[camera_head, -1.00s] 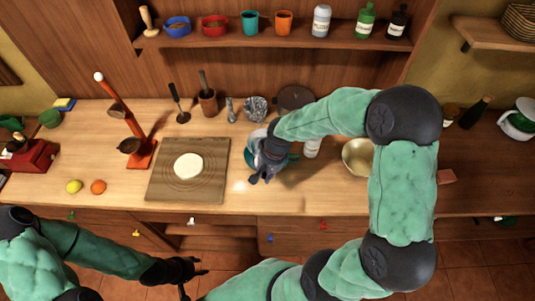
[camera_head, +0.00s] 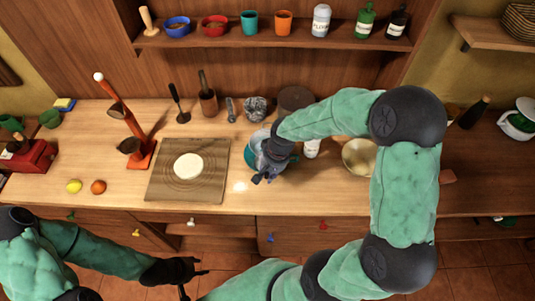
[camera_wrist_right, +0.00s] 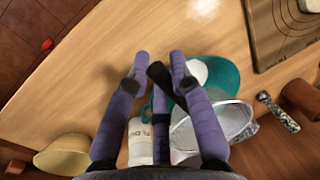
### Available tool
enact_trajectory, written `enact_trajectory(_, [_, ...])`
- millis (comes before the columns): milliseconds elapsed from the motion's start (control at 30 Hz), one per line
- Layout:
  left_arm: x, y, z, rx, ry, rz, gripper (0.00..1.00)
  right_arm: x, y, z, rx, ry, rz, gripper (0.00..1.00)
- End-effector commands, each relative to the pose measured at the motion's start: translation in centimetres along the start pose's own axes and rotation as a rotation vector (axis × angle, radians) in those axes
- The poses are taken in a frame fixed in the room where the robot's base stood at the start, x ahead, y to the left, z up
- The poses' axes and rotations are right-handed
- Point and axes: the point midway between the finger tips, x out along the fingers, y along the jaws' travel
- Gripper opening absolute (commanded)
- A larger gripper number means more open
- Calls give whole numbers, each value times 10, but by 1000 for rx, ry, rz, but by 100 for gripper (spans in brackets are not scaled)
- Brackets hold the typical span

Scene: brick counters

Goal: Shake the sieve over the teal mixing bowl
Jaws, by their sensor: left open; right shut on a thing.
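The teal mixing bowl (camera_wrist_right: 229,74) stands on the counter, with something white inside in the right wrist view. The round mesh sieve (camera_wrist_right: 213,132) is at the bowl and partly covers it; the exact gap between them is hard to tell. My right gripper (camera_wrist_right: 159,68) is shut on the sieve, with its dark handle between the fingers. In the head view this gripper (camera_head: 264,178) hides much of the bowl and sieve. My left gripper (camera_head: 196,281) is open and empty, low in front of the counter, far from the bowl.
A wooden board (camera_head: 161,186) with a pale dough disc (camera_head: 188,166) lies left of the bowl. A white flour jar (camera_wrist_right: 140,143) and a brass bowl (camera_head: 357,158) stand on its right. A mortar (camera_head: 208,104) and a dark pot (camera_head: 295,98) are behind.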

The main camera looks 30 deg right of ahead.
Motion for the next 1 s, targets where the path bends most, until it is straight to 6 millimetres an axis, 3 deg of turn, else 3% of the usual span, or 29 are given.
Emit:
enact_trajectory(167, [3,-1,0,0,0,0,43,4,-18,1,-3,0,0,0])
enact_trajectory(467, [0,0,0,0,0,0,43,-2,10,0,1,1,0,0])
enact_trajectory(800, [4,-2,0,0,0,0,43,4,-18,1,-4,0,0,0])
enact_trajectory(1000, [2,-1,0,0,0,0,43,0,-2,0,4,1,0,0])
